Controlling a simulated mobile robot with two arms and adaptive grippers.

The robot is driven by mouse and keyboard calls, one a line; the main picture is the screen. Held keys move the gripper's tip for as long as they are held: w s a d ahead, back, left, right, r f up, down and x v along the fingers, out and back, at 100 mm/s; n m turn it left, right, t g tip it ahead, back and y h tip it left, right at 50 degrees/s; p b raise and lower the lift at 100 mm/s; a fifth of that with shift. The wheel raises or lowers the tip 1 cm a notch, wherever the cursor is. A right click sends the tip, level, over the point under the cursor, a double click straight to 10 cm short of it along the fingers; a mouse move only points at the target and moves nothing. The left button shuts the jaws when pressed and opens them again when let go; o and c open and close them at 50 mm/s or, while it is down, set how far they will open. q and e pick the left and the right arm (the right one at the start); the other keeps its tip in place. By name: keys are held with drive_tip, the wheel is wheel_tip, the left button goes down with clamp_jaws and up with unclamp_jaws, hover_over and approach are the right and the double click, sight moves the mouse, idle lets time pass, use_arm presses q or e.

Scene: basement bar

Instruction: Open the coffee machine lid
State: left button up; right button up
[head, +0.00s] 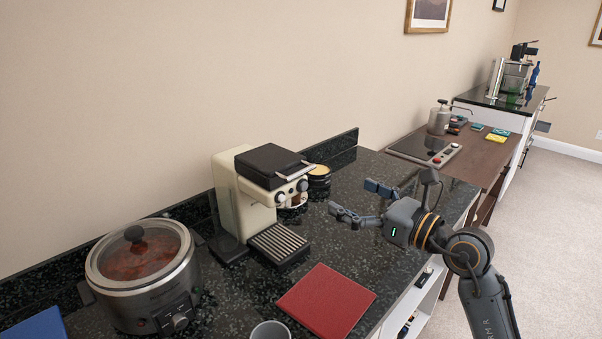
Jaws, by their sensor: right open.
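The coffee machine (245,200) is cream with a dark lid (270,164) on top and a ribbed drip tray at its foot. It stands on the black speckled counter near the wall. The lid looks closed, lying flat on the machine. A light bar runs along the lid's front edge, above the dark knobs. My right gripper (350,200) is open and empty, to the right of the machine, above the counter. Its fingers point left toward the machine and are apart from it. My left gripper is not in view.
A slow cooker (145,275) with a glass lid stands at the left. A red square item (326,300) and a grey cup (270,331) are at the front. Round containers (318,182) stand just behind the machine. A brown table (480,157) with a hotplate adjoins the counter's far end.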

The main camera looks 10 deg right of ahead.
sight(303, 173)
drive_tip(key=p+x, duration=0.3)
drive_tip(key=x, duration=0.9)
drive_tip(key=shift+w+p, duration=0.3)
drive_tip(key=shift+w+a+f, duration=0.15)
drive_tip(key=shift+w+a, duration=0.3)
drive_tip(key=shift+w, duration=0.1)
